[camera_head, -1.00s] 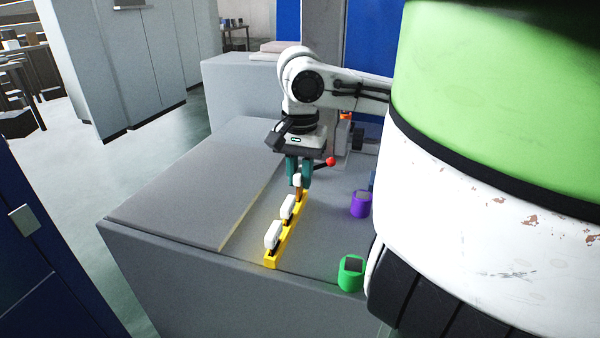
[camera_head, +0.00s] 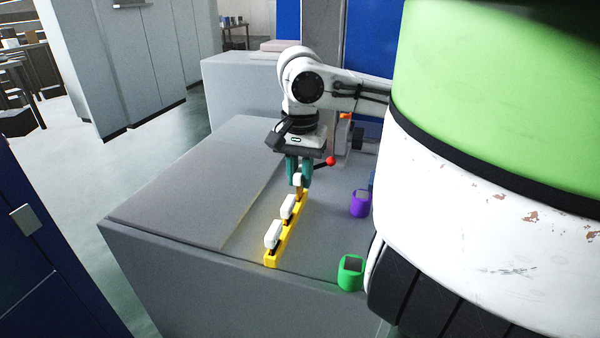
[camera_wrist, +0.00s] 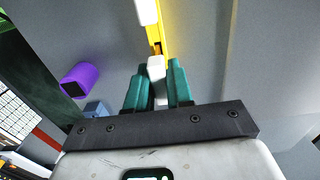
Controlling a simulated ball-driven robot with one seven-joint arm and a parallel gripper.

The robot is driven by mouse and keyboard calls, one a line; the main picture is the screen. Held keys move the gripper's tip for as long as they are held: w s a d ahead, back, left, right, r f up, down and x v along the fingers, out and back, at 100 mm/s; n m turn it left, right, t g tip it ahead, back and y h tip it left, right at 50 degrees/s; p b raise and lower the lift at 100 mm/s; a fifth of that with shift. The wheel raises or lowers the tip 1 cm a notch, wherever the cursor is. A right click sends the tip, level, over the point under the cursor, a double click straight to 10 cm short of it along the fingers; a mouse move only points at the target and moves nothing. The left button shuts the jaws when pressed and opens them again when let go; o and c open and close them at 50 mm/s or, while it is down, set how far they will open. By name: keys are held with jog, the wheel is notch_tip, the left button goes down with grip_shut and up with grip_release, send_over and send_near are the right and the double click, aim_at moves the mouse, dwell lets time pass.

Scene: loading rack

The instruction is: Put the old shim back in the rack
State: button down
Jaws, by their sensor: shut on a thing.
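The yellow rack (camera_head: 283,240) lies lengthwise on the grey bench top. Two white-topped shims stand in it, a near one (camera_head: 272,235) and a middle one (camera_head: 287,207). At the rack's far end, my gripper (camera_head: 298,180), with teal fingers, points down and is shut on a third white-topped shim (camera_head: 298,184), with a brownish part below. In the wrist view the held shim (camera_wrist: 156,68) sits between the teal fingers, in line with the rack (camera_wrist: 164,32). Whether its lower end is seated in the rack I cannot tell.
A purple cup (camera_head: 360,204) and a green cup (camera_head: 350,274) stand right of the rack, with a blue object (camera_head: 372,180) behind. A red ball knob (camera_head: 331,161) is close right of my gripper. The bench left of the rack (camera_head: 190,190) is clear.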

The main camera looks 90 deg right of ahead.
aim_at(300, 170)
jog(key=shift+f+b, duration=0.8)
jog(key=shift+f, duration=0.4)
dwell(0.7)
jog(key=c, duration=0.9)
grip_release()
jog(key=shift+r, duration=0.1)
notch_tip(300, 170, up, 11)
jog(key=shift+f+p, duration=0.15)
jog(key=shift+p, duration=0.3)
